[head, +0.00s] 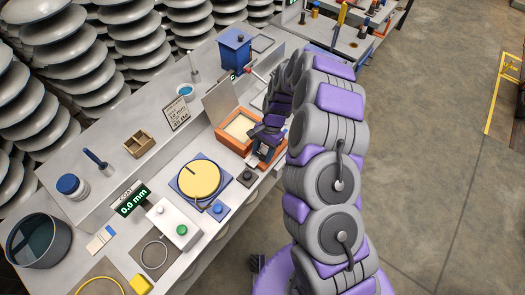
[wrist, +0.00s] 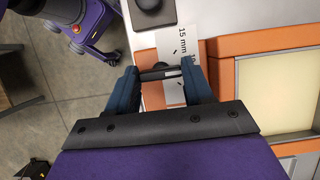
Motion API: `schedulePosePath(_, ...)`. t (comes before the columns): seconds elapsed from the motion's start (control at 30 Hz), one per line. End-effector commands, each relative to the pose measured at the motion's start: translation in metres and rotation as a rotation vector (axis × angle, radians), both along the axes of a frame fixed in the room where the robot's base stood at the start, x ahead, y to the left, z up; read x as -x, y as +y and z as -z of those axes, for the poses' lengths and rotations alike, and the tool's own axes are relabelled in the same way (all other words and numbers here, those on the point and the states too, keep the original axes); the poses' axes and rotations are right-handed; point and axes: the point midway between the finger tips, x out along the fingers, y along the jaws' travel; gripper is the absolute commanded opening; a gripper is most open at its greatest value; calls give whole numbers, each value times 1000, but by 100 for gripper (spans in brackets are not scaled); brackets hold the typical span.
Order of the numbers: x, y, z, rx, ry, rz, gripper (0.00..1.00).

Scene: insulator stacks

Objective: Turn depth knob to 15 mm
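The depth knob (wrist: 160,73) is a dark bar with a pale line, beside a white scale label (wrist: 180,45) reading "15 mm" and "10" in the wrist view. My gripper (wrist: 160,76) has a blue finger at each end of the knob, and the knob fills the space between the fingertips. It looks shut on the knob, though the contact is partly hidden. The knob belongs to the orange box (wrist: 221,65) on the right. In the head view my gripper (head: 262,153) is at the front right of the orange box (head: 224,141); the knob is hidden there.
The bench holds a yellow disc (head: 200,179) on a blue base, a display (head: 132,200) reading "0.0 mm", a white button box (head: 174,224) and a sign card (head: 176,113). A black round knob (head: 248,176) is near my gripper. Insulator stacks (head: 70,70) stand behind.

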Motion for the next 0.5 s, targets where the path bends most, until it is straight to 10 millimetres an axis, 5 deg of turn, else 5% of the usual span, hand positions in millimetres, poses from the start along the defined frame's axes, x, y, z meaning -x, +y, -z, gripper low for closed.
schedulePosePath(0.23, -1, 1, 0, -1, -2, 2, 21)
schedulePosePath(0.5, -2, 1, 0, -2, -4, -27, 21)
